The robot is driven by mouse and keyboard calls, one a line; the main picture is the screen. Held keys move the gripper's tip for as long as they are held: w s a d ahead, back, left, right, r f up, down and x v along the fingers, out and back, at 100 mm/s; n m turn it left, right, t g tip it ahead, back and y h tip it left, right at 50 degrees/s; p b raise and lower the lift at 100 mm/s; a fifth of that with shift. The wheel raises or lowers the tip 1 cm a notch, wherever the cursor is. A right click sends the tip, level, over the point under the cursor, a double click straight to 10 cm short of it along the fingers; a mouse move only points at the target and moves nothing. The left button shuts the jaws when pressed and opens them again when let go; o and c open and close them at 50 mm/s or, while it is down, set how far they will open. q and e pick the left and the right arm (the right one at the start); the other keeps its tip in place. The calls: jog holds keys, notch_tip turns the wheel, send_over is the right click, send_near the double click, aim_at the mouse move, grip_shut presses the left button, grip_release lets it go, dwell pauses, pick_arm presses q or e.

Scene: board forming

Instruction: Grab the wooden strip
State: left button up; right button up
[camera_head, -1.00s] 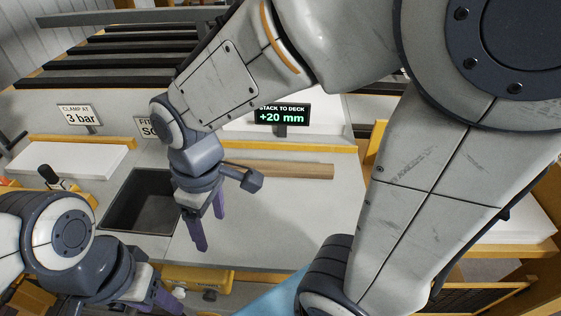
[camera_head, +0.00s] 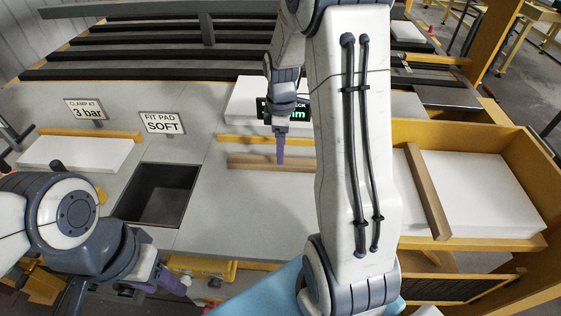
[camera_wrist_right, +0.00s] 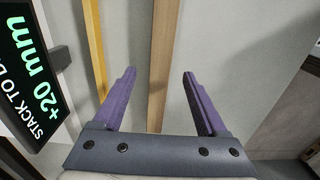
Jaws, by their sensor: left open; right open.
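A long wooden strip (camera_head: 247,162) lies on the grey bench in front of the sign; its right part is hidden behind my right arm. My right gripper (camera_head: 281,160) points down at it. In the right wrist view the right gripper (camera_wrist_right: 159,73) is open and the strip (camera_wrist_right: 165,45) runs between the finger lines, nearer the left-right middle, with no contact that I can make out. A second wooden strip (camera_head: 427,190) lies across a white stack at the right. My left gripper (camera_head: 170,282) is open and empty at the lower left.
A yellow rail (camera_wrist_right: 95,45) runs beside the strip, and the "stack to deck" sign (camera_wrist_right: 35,75) stands close by. A dark open bin (camera_head: 158,193) is sunk in the bench. White boards (camera_head: 480,190) sit in a yellow-edged rack at right.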

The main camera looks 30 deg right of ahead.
jog(key=shift+a+f+p, duration=0.1)
jog(key=shift+f+p, duration=0.2)
jog(key=shift+f, duration=0.1)
notch_tip(320, 180, down, 4)
jog(key=shift+r+p, duration=0.2)
jog(key=shift+p, duration=0.55)
jog(key=shift+f, duration=0.45)
jog(key=shift+w, duration=0.1)
grip_shut()
